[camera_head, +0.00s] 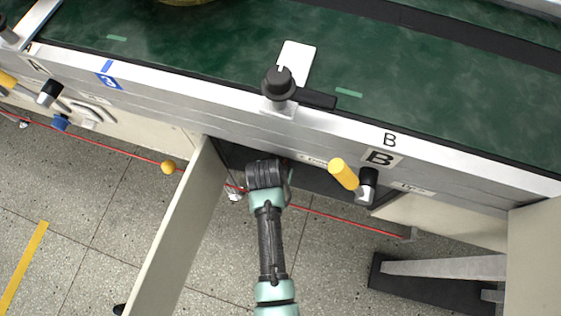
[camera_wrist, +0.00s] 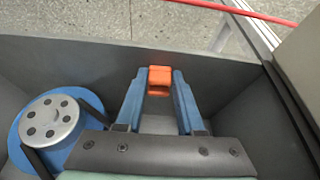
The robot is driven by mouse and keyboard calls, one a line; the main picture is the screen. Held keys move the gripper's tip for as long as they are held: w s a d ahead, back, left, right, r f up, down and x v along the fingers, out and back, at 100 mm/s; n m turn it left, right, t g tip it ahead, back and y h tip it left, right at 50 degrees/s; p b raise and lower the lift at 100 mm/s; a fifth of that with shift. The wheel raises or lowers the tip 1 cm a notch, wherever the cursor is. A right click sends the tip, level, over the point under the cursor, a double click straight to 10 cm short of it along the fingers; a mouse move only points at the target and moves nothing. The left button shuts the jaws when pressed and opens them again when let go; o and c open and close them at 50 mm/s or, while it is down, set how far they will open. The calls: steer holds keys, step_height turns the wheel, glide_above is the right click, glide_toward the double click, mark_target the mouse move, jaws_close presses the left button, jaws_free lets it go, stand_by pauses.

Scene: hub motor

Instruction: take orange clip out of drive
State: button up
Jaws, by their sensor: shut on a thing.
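The orange clip (camera_wrist: 160,80) shows in the wrist view between the blue fingertips of my gripper (camera_wrist: 160,84). The gripper is shut on it. The drive's blue pulley (camera_wrist: 92,104) with a silver hub (camera_wrist: 50,122) and dark belt is at the left of the wrist view, inside a dark grey compartment. The clip is to the right of the pulley and appears apart from it. In the head view my arm reaches into the opening under the conveyor, and the fingers and clip are hidden there.
An open beige door (camera_head: 178,232) stands left of my arm. The green conveyor belt (camera_head: 430,90) and its metal rail are above. A yellow handle (camera_head: 343,174) juts out to the right. A red cord (camera_head: 335,219) runs along the front. Dark walls (camera_wrist: 235,112) enclose the gripper.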

jaws_close()
steer(key=shift+r, duration=0.1)
